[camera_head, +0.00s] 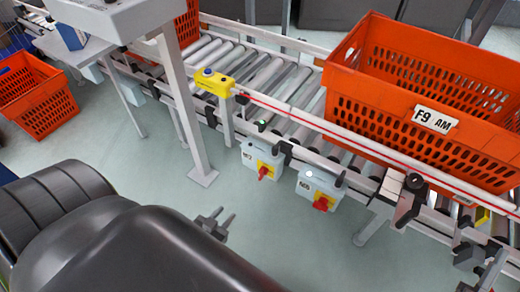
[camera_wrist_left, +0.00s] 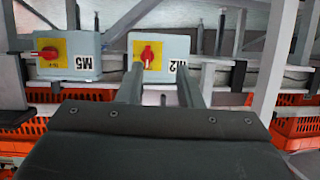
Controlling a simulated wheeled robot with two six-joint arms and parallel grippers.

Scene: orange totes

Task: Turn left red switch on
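The left red switch (camera_head: 263,173) sits on a yellow plate on a grey box on the conveyor's near side. A second red switch (camera_head: 321,204) is on a similar box to its right. My left gripper (camera_head: 227,212) is open and empty, below and left of the left switch, apart from it. In the wrist view, which looks inverted, a red switch (camera_wrist_left: 148,57) with an upright handle is just beyond the open fingers (camera_wrist_left: 160,68), on the box labelled M2. Another red switch (camera_wrist_left: 48,53), handle sideways, is on the M5 box at left. My right gripper is not seen.
The roller conveyor (camera_head: 262,75) runs across behind the switches, with a large orange tote (camera_head: 375,95) on its right. A yellow device (camera_head: 213,82) is on the rail. A grey post (camera_head: 185,100) stands left. Another orange tote (camera_head: 40,100) is at far left.

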